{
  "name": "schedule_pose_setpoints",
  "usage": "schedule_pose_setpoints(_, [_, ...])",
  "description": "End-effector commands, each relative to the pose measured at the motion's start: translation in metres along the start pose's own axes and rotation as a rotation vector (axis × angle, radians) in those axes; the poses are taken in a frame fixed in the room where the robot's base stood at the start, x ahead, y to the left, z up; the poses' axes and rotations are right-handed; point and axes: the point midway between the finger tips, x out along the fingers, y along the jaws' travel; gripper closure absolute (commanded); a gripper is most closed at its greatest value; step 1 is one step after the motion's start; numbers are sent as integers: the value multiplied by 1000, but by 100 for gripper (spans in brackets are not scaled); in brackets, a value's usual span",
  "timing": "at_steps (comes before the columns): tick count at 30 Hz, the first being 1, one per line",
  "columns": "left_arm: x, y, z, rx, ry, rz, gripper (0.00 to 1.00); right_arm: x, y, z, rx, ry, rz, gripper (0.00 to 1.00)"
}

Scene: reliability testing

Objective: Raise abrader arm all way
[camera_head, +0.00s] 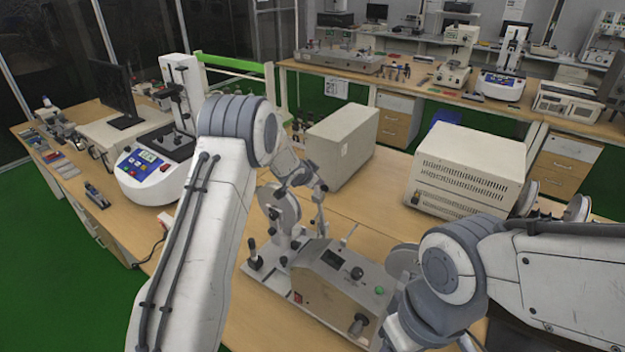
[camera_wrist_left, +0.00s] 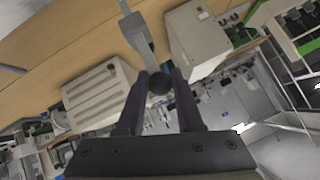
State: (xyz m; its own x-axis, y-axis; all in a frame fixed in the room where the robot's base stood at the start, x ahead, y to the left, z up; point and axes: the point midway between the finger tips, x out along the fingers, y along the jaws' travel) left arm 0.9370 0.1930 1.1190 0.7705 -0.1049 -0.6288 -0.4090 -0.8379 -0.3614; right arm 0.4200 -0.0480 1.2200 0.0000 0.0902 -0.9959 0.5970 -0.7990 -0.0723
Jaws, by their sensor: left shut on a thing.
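The abrader (camera_head: 335,285) is a grey bench machine with a display, a green button, a red switch and knobs, standing on the bench in front of me. A grey wheel (camera_head: 283,208) stands at its left end. My left gripper (camera_head: 316,187) is above that end. In the left wrist view, my left gripper (camera_wrist_left: 156,78) is shut around a dark round knob (camera_wrist_left: 159,84) at the end of the abrader's light grey arm (camera_wrist_left: 137,33). The arm's pivot is hard to make out. My right arm reaches in from the right; its fingertips are out of frame.
A beige box (camera_head: 342,142) stands behind the abrader, and a vented beige unit (camera_head: 468,168) stands to the right. A white tester with a blue panel (camera_head: 150,175) is at left. My right forearm is close to the abrader's right end. Bare bench lies between the boxes.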

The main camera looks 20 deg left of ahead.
Motion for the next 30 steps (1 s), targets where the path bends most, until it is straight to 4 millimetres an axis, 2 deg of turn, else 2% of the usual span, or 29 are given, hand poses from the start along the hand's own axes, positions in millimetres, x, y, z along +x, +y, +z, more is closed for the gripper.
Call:
schedule_pose_setpoints(18, [2, 5, -4, 1, -5, 1, 100, 0, 0, 0, 0, 0, 0, 50])
schedule_pose_setpoints(19, [2, 5, -4, 1, -5, 1, 54, 0, 0, 0, 0, 0, 0, 50])
schedule_pose_setpoints(20, [2, 5, -4, 1, -5, 1, 43, 0, 0, 0, 0, 0, 0, 50])
schedule_pose_setpoints(21, [2, 5, -4, 2, -5, 2, 38, 0, 0, 0, 0, 0, 0, 50])
schedule_pose_setpoints(30, [1, 5, -4, 2, -5, 3, 38, 0, 0, 0, 0, 0, 0, 50])
